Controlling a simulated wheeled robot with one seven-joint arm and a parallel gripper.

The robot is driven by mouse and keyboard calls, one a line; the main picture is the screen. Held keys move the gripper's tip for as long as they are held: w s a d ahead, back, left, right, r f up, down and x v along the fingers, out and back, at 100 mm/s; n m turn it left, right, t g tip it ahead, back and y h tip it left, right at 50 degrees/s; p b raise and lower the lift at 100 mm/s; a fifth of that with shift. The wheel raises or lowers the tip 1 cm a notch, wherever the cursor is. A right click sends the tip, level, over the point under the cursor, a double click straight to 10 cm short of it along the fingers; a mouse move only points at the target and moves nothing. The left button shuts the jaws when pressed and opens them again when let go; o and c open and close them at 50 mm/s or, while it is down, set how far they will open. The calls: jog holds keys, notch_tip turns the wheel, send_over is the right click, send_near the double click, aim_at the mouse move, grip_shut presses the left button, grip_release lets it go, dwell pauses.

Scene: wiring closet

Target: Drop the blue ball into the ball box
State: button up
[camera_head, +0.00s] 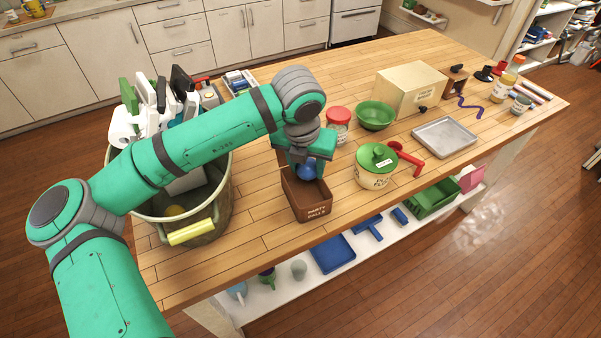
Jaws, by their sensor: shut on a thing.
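The blue ball (306,173) is held by my gripper (308,166), which points down. My gripper is shut on the ball; its fingers are partly hidden by the arm and the ball. The ball box (309,213) is a brown open box with "PARTY BALLS" lettered on its front. It stands on the wooden table, near the front edge. The ball appears over the back part of the box's opening, around rim height. I cannot tell exactly how far it is above or inside the rim.
A large bucket (221,211) with a yellow handle stands left of the box, filled with items. A white jar with green lid (376,166) and a red scoop (406,157) are to the right. A red-lidded jar (338,124) and green bowl (375,115) stand behind.

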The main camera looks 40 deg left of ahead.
jog(key=shift+f, duration=0.8)
jog(key=o, duration=1.1)
jog(key=v, duration=1.1)
jog(key=shift+w+f, duration=0.1)
jog(key=shift+w, duration=0.05)
